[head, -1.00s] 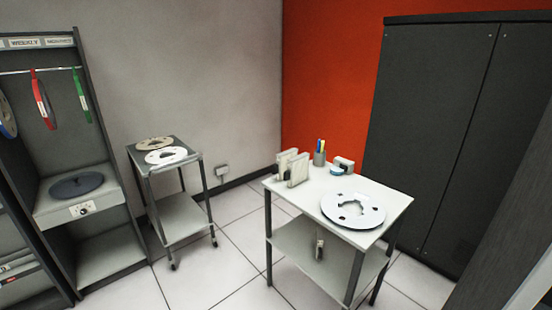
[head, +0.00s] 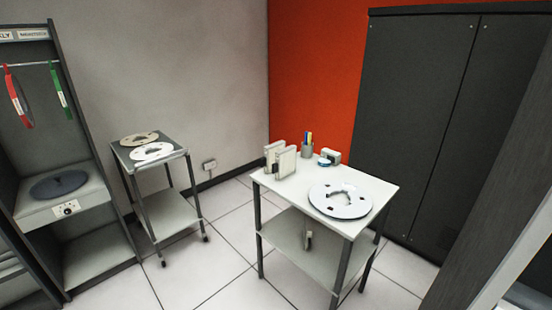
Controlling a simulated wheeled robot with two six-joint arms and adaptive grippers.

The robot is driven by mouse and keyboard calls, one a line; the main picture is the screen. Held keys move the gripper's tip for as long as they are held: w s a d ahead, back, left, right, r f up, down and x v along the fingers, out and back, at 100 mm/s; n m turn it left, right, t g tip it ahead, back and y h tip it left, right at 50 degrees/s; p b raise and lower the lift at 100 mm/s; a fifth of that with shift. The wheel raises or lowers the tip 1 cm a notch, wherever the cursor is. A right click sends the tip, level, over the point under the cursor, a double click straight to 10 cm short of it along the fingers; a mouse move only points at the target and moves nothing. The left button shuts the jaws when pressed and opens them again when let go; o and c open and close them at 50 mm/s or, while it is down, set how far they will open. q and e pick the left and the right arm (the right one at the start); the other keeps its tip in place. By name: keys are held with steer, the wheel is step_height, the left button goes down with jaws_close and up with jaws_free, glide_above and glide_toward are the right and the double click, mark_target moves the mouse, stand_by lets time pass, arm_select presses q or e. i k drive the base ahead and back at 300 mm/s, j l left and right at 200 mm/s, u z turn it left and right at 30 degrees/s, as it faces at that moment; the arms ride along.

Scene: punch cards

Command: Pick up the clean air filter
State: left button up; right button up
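I cannot tell for sure which thing is the clean air filter. Two pale upright panels, a front one (head: 285,163) and a rear one (head: 272,154), stand close together at the back left of the white table (head: 295,190); they are too small to tell clean from dirty. Neither of my grippers is in view.
A white reel-like disc (head: 340,200) lies on the table's right part. Behind it are a pen cup (head: 307,151) and a small blue-and-white item (head: 329,157). A trolley (head: 165,215) holds a beige disc (head: 139,139) and a white disc (head: 152,151). A dark cabinet (head: 440,120) stands behind right. Tiled floor between is clear.

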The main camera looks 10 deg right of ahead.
mark_target(285, 159)
steer(key=i+j+z, duration=0.1)
steer(key=i+j, duration=0.2)
steer(key=i+j+z, duration=0.1)
steer(key=i+j, duration=0.2)
steer(key=i+j+z, duration=0.1)
steer(key=i+j, duration=0.15)
steer(key=j, duration=0.2)
steer(key=i+j+z, duration=0.1)
steer(key=i+j, duration=0.2)
steer(key=i+j+z, duration=0.1)
steer(key=i+j, duration=0.15)
steer(key=j, duration=0.25)
steer(key=i+j+z, duration=0.1)
steer(key=i+j, duration=0.15)
steer(key=j, duration=0.15)
steer(key=i+j+z, duration=0.1)
steer(key=j, duration=0.35)
steer(key=i, duration=0.1)
